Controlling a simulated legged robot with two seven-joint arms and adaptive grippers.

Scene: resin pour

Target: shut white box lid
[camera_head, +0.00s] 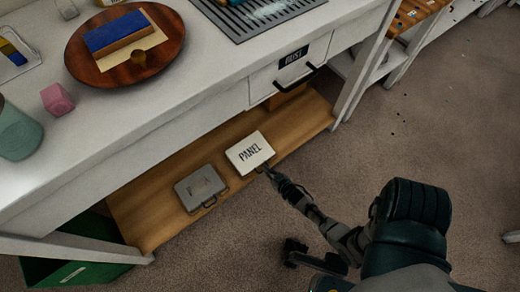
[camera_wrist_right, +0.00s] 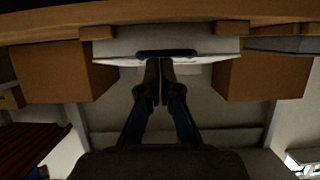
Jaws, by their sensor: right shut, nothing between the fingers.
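The white box (camera_head: 250,152), marked PANEL on its lid, sits on the low wooden shelf under the bench. Its lid looks down over the base in the head view; whether it is fully shut I cannot tell. My right gripper (camera_head: 269,171) is at the box's front edge, by its dark handle. In the right wrist view the gripper (camera_wrist_right: 160,62) is shut and empty, its fingertips at the pale front of the white box (camera_wrist_right: 115,45), just by the handle (camera_wrist_right: 167,53). Whether they touch it is unclear.
A grey case (camera_head: 200,187) with a handle lies left of the white box on the wooden shelf (camera_head: 145,212). A green bin (camera_head: 75,268) stands at lower left. A drawer (camera_head: 290,68) with a black handle is above. Carpet (camera_head: 230,250) in front is clear.

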